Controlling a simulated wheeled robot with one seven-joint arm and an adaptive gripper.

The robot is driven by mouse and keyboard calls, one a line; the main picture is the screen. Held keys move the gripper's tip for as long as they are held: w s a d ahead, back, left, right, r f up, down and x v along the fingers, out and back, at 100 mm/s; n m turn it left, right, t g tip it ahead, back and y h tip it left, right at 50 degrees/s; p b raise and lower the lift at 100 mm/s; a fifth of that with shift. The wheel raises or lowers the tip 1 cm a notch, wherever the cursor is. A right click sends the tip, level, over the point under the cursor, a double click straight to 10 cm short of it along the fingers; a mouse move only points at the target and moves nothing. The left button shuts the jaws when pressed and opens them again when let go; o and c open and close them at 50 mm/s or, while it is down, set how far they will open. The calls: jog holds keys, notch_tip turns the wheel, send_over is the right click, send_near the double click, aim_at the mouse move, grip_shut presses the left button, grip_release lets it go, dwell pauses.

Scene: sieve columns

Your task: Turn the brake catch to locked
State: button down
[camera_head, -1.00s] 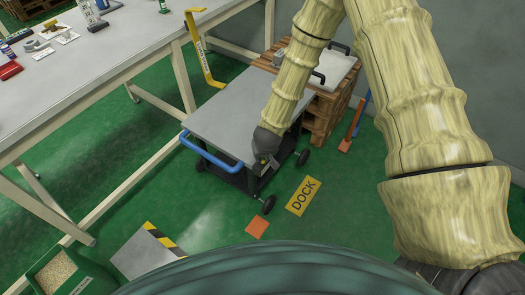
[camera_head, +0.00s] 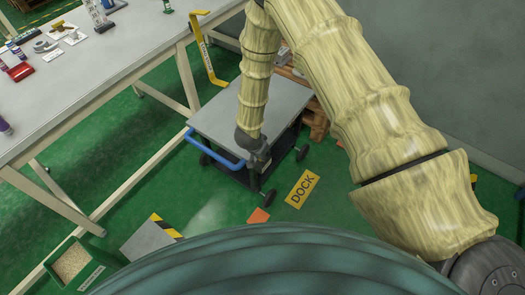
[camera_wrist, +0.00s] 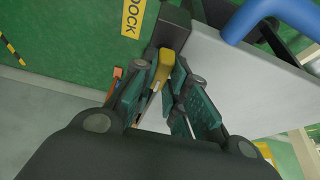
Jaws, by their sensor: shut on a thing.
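The cart (camera_head: 232,118) has a grey flat top and a blue push handle (camera_head: 208,147). It stands on the green floor, and the handle also shows in the wrist view (camera_wrist: 250,18). My gripper (camera_head: 260,164) is at the cart's near right corner. In the wrist view my gripper (camera_wrist: 164,75) has its teal fingers closed on a yellow piece, the brake catch (camera_wrist: 168,62), beside a dark block at the cart's corner. The fingers hide part of the catch. I cannot tell from these frames which position it is turned to.
A yellow DOCK sign (camera_head: 302,188) lies on the floor right of the cart, with an orange square (camera_head: 259,215) nearby. A long workbench (camera_head: 85,85) stands at left. A green bin (camera_head: 75,265) is at lower left. A wooden pallet stack (camera_head: 317,118) is behind the cart.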

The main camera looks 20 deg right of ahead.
jog(key=shift+m, duration=0.3)
jog(key=c, duration=1.4)
grip_release()
jog(key=shift+r, duration=0.15)
jog(key=v, duration=1.1)
jog(key=shift+a+r, duration=0.25)
jog(key=shift+r, duration=0.05)
jog(key=shift+s, duration=0.1)
